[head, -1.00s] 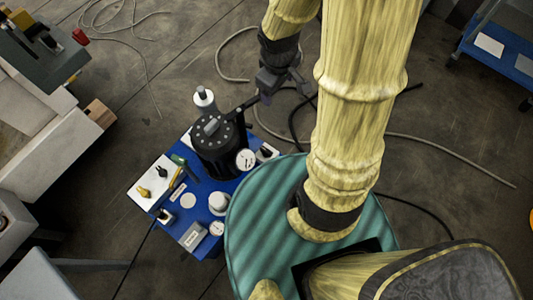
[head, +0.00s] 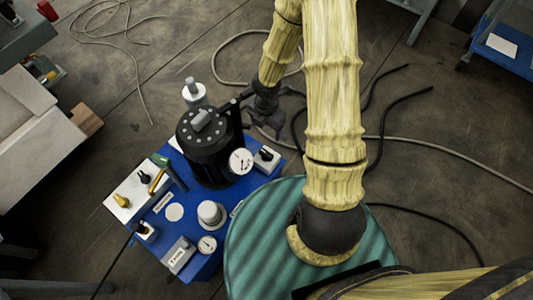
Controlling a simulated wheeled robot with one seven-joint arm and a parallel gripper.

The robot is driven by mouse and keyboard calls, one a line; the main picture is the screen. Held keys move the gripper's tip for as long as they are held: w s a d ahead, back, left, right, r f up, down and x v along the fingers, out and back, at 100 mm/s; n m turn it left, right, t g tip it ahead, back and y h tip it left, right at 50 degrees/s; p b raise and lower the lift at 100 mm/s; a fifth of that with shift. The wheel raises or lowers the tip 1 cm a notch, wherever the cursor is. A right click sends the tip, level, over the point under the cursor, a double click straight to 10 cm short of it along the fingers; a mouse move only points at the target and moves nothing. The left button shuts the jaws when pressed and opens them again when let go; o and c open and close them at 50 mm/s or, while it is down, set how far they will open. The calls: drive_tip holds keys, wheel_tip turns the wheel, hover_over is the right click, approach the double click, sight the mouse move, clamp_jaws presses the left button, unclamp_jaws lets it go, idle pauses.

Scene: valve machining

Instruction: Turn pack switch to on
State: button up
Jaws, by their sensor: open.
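A blue bench (head: 209,262) holds several small switches, and I cannot read which label marks the pack switch. A black knob on a white plate (head: 266,157) sits at the right corner, beside the dial of the black pot. Another black knob (head: 143,177) and a yellow knob (head: 122,200) are on the white panel (head: 131,191) at the left. A further black knob (head: 144,228) is on the near left edge. My gripper (head: 267,132) is open and appears empty, seen beyond the right corner plate. Its height over the bench is hard to tell.
The black lidded pot (head: 208,155) with a side handle and round gauge (head: 241,161) stands tall beside my gripper. A green striped round surface (head: 262,246) adjoins the bench at right. Hoses (head: 440,150) lie on the floor.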

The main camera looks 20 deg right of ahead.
sight(266, 153)
wheel_tip(266, 153, down, 17)
drive_tip(key=b, duration=1.3)
drive_tip(key=shift+f, duration=0.2)
drive_tip(key=c, duration=1)
